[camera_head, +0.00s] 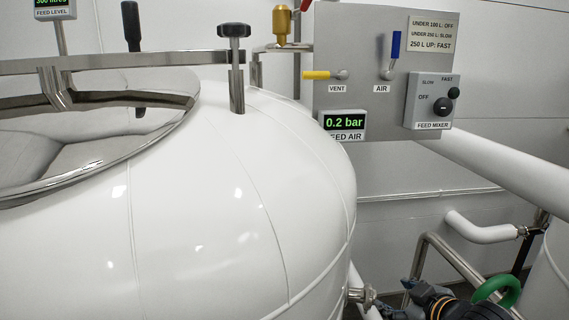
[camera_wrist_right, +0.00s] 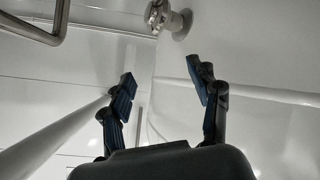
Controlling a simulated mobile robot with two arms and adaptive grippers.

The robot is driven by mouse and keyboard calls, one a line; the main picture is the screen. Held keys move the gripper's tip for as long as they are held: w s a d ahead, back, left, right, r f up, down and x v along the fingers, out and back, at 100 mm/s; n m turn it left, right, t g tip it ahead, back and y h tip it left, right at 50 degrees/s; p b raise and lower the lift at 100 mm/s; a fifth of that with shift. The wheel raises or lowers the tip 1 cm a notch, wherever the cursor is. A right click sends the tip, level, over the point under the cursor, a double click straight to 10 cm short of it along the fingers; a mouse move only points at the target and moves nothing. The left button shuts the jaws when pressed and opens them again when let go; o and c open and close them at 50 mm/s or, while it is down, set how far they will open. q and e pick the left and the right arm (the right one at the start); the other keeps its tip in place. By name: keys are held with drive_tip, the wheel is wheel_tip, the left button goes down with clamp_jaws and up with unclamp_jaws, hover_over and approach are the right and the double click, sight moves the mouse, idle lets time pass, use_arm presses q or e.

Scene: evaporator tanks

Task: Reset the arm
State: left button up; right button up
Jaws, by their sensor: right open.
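My right gripper (camera_head: 412,292) is at the bottom edge of the head view, low beside the white tank (camera_head: 220,190); the arm behind it is partly cut off. In the right wrist view its two blue-padded fingers (camera_wrist_right: 162,86) are spread apart with nothing between them. A metal fitting on the tank wall (camera_wrist_right: 180,22) shows beyond the fingertips, apart from them. The same kind of fitting (camera_head: 362,295) shows left of the gripper in the head view. My left gripper is not in view.
A grey panel (camera_head: 355,60) carries the yellow VENT handle (camera_head: 318,75), blue AIR handle (camera_head: 396,46), FEED MIXER knob (camera_head: 443,106) and a display (camera_head: 344,122) reading 0.2 bar. White pipes (camera_head: 500,165), a bent metal pipe (camera_head: 450,255) and a green ring (camera_head: 497,288) crowd the right.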

drive_tip(key=s+a+f+m+g, duration=0.2)
drive_tip(key=s+a+f+g, duration=0.1)
drive_tip(key=s+f, duration=0.95)
drive_tip(key=s+f+m+g+h, duration=0.15)
drive_tip(key=s+f, duration=0.25)
drive_tip(key=s, duration=0.4)
drive_tip(key=s+f+m+g+h, duration=0.1)
drive_tip(key=s+f+m+g, duration=0.15)
drive_tip(key=s+f, duration=0.45)
drive_tip(key=s+f+g+b, duration=0.3)
drive_tip(key=f+b, duration=0.6)
drive_tip(key=f, duration=2.5)
drive_tip(key=s+d+f+b, duration=0.3)
drive_tip(key=s+f+b, duration=0.2)
drive_tip(key=s+f, duration=1.2)
wheel_tip(320, 180, down, 4)
drive_tip(key=shift+s+r+n, duration=0.1)
drive_tip(key=shift+s+n, duration=0.05)
drive_tip(key=shift+n, duration=0.25)
